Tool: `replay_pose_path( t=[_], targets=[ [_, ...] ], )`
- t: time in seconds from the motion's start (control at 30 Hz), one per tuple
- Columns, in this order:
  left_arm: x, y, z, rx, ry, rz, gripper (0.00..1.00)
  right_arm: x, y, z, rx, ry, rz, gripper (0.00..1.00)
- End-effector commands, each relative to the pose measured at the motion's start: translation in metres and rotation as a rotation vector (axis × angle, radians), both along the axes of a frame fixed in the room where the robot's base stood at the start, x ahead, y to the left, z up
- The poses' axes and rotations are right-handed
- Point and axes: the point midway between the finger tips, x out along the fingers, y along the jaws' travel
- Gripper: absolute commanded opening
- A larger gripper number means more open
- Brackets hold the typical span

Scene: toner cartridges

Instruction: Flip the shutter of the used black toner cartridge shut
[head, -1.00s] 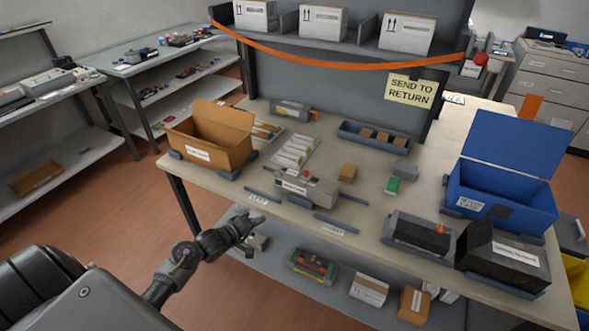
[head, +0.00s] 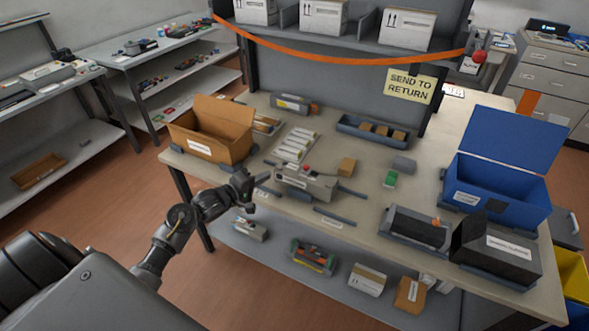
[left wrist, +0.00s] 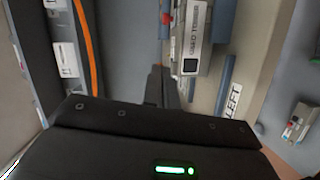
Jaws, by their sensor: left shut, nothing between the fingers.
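My left gripper (head: 246,184) is shut and empty at the table's front left edge, left of the grey unit and far from the dark body. My right gripper is out of view.
An open cardboard box (head: 213,135) stands at the table's left. A blue open box (head: 490,190) and a black slanted box (head: 495,252) stand at the right. A shelf (head: 280,250) with cartons is under the table. An orange ribbon (head: 340,66) hangs across the back.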

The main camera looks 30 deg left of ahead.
Motion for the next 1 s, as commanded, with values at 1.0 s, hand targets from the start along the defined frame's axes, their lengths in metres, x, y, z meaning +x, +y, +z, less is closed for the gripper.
replay_pose_path(
  t=[1.0],
  targets=[
    [0.098, -0.059, -0.021, 0.002, 0.0, -0.001, 0.0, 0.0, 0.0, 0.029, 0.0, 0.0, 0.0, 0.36]
  ],
)
